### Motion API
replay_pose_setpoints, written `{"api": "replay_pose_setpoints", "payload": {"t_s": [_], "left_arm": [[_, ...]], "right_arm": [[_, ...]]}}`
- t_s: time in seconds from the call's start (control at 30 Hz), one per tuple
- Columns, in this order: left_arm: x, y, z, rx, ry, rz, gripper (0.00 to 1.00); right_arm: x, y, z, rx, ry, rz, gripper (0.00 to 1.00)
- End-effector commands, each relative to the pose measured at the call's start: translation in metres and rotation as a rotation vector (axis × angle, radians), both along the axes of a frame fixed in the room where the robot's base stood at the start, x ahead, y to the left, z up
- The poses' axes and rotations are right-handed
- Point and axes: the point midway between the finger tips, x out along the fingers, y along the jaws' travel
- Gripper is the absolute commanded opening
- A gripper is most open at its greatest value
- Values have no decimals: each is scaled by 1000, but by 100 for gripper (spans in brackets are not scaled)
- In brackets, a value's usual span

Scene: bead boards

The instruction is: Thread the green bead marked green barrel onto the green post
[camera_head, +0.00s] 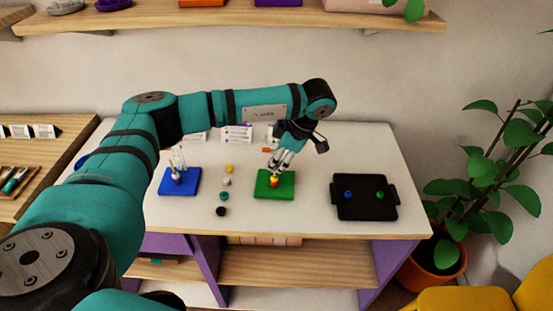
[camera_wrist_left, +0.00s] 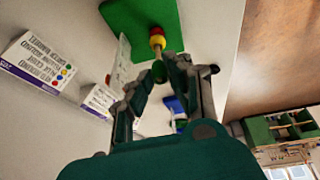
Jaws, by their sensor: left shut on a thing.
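The green board (camera_head: 262,190) lies near the middle of the table, and it also shows in the left wrist view (camera_wrist_left: 122,35). A short post stands on it with a red bead (camera_wrist_left: 158,41) and a yellow bead (camera_wrist_left: 155,31) around its lower part. My left gripper (camera_head: 276,167) is directly above this post, pointing down. In the left wrist view its fingertips are shut on a green bead (camera_wrist_left: 159,71), in line with the post's upper end. I cannot tell whether the bead is around the post tip. Its marking is not readable. My right gripper is not in view.
A blue board (camera_head: 190,188) with posts and beads lies left. Loose yellow (camera_head: 229,169), pale (camera_head: 226,182), teal (camera_head: 224,195) and black (camera_head: 221,211) beads lie between the boards. A black tray (camera_head: 364,211) at right holds a blue and a green bead. Cards (camera_head: 236,134) stand behind.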

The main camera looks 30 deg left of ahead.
Motion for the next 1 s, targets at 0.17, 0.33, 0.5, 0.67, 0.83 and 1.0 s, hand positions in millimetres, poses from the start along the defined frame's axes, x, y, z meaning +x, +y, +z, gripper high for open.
{"api": "replay_pose_setpoints", "payload": {"t_s": [0.17, 0.33, 0.5, 0.67, 0.83, 1.0], "left_arm": [[0, 0, -3, 0, 0, 0, 6], [0, 0, -3, 0, 0, 0, 6], [0, 0, -3, 0, 0, 0, 37], [0, 0, -3, 0, 0, 0, 43], [0, 0, -2, 0, 0, 0, 43], [3, -7, 14, -1, -3, -1, 43]], "right_arm": [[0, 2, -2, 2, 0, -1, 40], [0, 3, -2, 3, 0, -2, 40], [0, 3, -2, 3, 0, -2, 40], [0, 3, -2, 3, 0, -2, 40], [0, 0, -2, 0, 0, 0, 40], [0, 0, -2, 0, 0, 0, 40]]}}
